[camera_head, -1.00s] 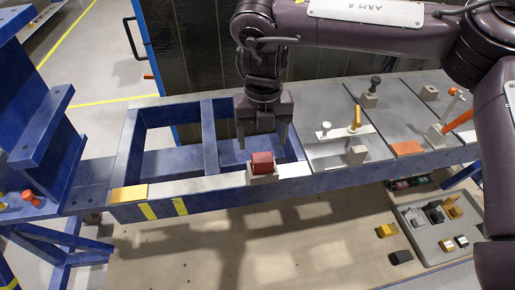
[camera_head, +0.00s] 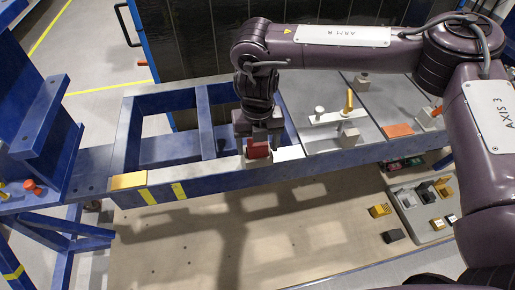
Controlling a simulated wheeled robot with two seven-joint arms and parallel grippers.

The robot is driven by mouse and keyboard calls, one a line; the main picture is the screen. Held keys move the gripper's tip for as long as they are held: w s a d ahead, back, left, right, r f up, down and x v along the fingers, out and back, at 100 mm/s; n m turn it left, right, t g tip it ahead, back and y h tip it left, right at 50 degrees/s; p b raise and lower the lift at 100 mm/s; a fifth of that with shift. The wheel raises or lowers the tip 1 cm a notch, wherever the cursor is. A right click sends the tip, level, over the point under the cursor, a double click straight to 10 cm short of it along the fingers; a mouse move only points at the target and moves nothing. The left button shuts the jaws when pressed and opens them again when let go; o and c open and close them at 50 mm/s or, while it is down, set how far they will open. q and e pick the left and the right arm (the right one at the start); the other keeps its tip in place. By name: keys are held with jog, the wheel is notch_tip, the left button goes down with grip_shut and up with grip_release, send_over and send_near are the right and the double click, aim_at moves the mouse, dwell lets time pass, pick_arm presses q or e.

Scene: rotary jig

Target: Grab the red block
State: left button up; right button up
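The red block (camera_head: 258,150) is at the front rail of the blue jig frame, over a small pale holder (camera_head: 256,163). My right gripper (camera_head: 258,146) points down at the block from behind and above, with its fingers close about it. The fingers' contact with the block is too small and dark to make out, so I cannot tell whether they are shut on it. The gripper hides the block's back. My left gripper is not in view.
The blue jig frame (camera_head: 215,177) has open bays left of the block. A grey tray (camera_head: 408,204) with several small parts lies lower right.

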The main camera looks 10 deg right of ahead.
jog(key=c, duration=1.1)
jog(key=shift+w, duration=0.1)
jog(key=shift+c, duration=0.2)
